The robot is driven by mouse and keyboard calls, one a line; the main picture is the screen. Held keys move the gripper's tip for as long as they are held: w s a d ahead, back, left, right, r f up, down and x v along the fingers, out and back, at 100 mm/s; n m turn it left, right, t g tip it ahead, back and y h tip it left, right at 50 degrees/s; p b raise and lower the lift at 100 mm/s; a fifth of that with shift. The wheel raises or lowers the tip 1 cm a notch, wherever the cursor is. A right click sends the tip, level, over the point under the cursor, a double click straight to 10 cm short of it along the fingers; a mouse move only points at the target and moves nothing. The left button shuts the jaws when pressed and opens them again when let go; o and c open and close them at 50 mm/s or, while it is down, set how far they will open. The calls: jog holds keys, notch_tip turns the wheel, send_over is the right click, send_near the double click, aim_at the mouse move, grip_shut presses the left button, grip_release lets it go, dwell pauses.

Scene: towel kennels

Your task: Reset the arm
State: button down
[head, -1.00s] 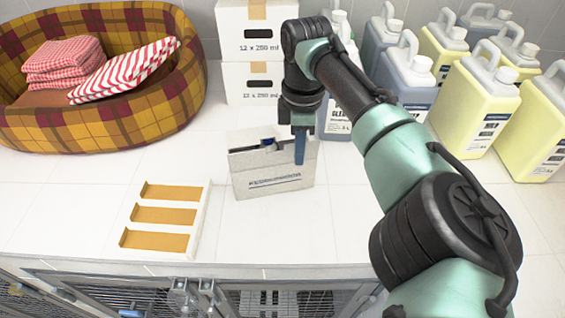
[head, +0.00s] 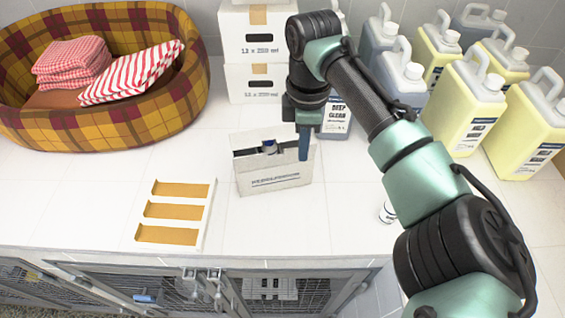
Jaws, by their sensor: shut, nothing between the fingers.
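My gripper (head: 303,153) points down in the head view, at the right end of a small open-topped white box (head: 275,178). Only a blue finger shows; I see nothing held in it. From this view I cannot tell whether the finger is in front of the box or touching it. Something dark and blue shows inside the box, partly hidden by its front wall. My arm reaches in from the lower right, bent at the elbow.
A plaid pet bed (head: 110,120) with folded towels (head: 130,72) fills the left back. A white rack with orange slots (head: 205,225) lies front left. Stacked cartons (head: 258,50) and several jugs (head: 470,105) stand behind. Wire kennels (head: 180,290) are below the counter edge.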

dwell(0.3)
jog(key=w+a+r+t+y+b, duration=0.1)
jog(key=w+a+r+t+y, duration=0.15)
jog(key=a, duration=0.45)
jog(key=w+a+r+t+y, duration=0.1)
jog(key=a+r+t, duration=0.1)
jog(key=a+r, duration=0.3)
jog(key=w+a+r+t+y+b, duration=0.1)
jog(key=w+a+r+t+y, duration=0.15)
jog(key=a, duration=0.55)
jog(key=s+a+r+m+t+y, duration=0.1)
jog(key=a+r+m+t, duration=0.15)
jog(key=r, duration=0.35)
jog(key=s+a+r+m+t+y, duration=0.1)
jog(key=r+t, duration=0.2)
jog(key=r, duration=0.3)
jog(key=s+d+r+m+t+b, duration=0.1)
jog(key=s+d+r+m+t, duration=0.25)
jog(key=r, duration=0.35)
jog(key=s+d+r+m+t+b, duration=0.1)
jog(key=s+d+r+m+t, duration=0.1)
jog(key=s+d+r+t, duration=0.45)
jog(key=s+d+r+m+t+h, duration=0.5)
jog(key=s+d+r+m+h, duration=0.2)
jog(key=s+d+m+h, duration=0.1)
jog(key=shift+s+d+r+m+b, duration=0.15)
jog(key=shift+s+d+m+b, duration=0.35)
jog(key=shift+s+d, duration=0.3)
jog(key=shift+w, duration=0.1)
